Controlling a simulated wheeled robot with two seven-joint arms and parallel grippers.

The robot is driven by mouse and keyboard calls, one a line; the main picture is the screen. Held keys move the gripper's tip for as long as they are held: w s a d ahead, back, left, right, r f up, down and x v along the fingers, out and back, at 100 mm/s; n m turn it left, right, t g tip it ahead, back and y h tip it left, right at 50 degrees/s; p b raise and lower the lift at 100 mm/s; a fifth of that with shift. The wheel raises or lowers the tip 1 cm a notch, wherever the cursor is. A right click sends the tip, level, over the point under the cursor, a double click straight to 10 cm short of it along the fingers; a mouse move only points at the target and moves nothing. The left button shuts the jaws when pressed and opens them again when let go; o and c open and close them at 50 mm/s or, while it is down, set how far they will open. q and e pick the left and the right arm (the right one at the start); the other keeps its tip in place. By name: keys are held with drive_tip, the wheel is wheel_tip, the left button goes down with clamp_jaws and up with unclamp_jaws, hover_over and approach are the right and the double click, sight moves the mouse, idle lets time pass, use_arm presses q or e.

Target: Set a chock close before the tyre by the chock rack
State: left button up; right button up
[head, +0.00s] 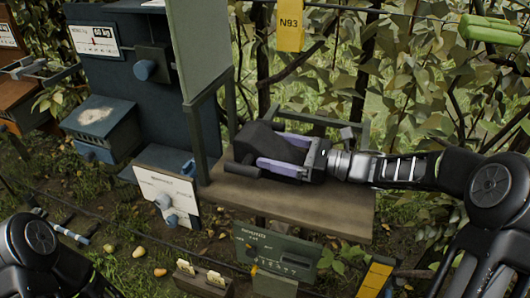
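A dark, block-like object (258,139), which looks like a chock, is on or just above a brown wooden shelf (330,208). My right gripper (275,155) reaches in from the right over this shelf. Its two purple-lined fingers lie on either side of the dark object, which fills the space between them. I cannot tell whether the fingers press on it. My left arm shows at the lower left, but its gripper is not visible. No tyre can be made out. I cannot tell for sure whether the shelf is the chock rack.
A blue cabinet (125,50) and a white panel with knobs (167,195) stand left of the shelf. Dark rails edge the shelf. A green panel (275,256) is below it. A yellow N93 tag (290,26) hangs above. Several pears lie on the ground at lower left.

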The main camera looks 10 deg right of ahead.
drive_tip(key=c, duration=1.6)
drive_tip(key=shift+r, duration=0.15)
drive_tip(key=shift+c, duration=0.2)
